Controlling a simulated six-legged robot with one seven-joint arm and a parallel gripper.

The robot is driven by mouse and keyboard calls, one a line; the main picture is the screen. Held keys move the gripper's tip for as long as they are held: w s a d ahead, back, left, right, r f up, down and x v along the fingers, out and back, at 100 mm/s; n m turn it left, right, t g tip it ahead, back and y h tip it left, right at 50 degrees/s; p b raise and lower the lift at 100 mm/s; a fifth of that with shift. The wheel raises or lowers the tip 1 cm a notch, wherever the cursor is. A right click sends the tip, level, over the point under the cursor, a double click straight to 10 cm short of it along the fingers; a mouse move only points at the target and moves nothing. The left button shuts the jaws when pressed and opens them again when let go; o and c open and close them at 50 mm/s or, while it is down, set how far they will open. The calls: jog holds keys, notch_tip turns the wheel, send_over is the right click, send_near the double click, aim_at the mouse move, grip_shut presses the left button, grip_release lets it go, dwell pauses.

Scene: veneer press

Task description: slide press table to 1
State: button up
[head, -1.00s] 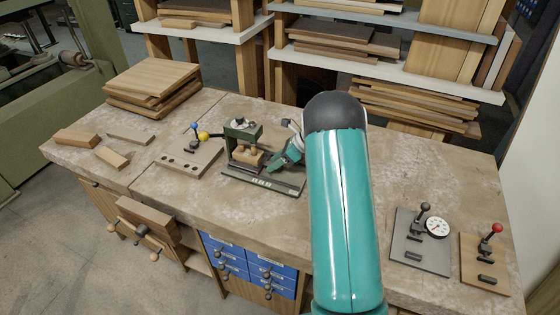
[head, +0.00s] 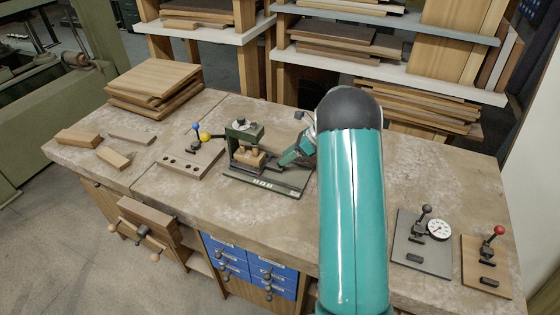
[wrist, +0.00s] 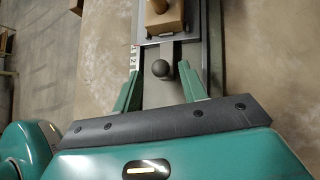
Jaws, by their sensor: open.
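The small green press (head: 243,133) stands on the workbench, with a wooden block (head: 250,159) under its head. The block also shows at the top of the wrist view (wrist: 164,18), on the grey sliding press table (wrist: 168,42). A dark ball knob (wrist: 161,69) sits at the near end of the slide. My gripper (wrist: 158,72) is open, one green finger on each side of the knob, with gaps to both. In the head view my gripper (head: 284,158) is at the right of the press. A white scale strip with numbers (wrist: 135,58) runs along the slide's left side.
Left of the press is a holed plate (head: 190,160) with blue and yellow knobs. A dial plate (head: 422,243) and a red-knob plate (head: 487,265) lie at the right. Boards (head: 155,82) are stacked at the back left. The bench between press and dial plate looks bare around my arm.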

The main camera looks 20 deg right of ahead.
jog(key=v, duration=0.9)
jog(key=shift+s+r, duration=0.1)
jog(key=s+a+r+n+g+h, duration=0.1)
jog(key=s+a+r+n+h, duration=0.1)
jog(key=s+a+r+n, duration=0.5)
jog(key=s+a+r+n+h, duration=0.2)
jog(key=s+a+r+n, duration=0.3)
jog(key=a+r, duration=0.3)
jog(key=s+a+n+t+h, duration=0.1)
jog(key=s+a+n+h, duration=0.1)
jog(key=s+a+n, duration=0.3)
jog(key=s+a+n+t+h, duration=0.1)
jog(key=s+a+n+h, duration=0.1)
jog(key=s+a+n, duration=0.3)
jog(key=s+n, duration=0.4)
jog(key=s, duration=0.4)
jog(key=shift+r+t, duration=0.15)
jog(key=shift+t, duration=0.15)
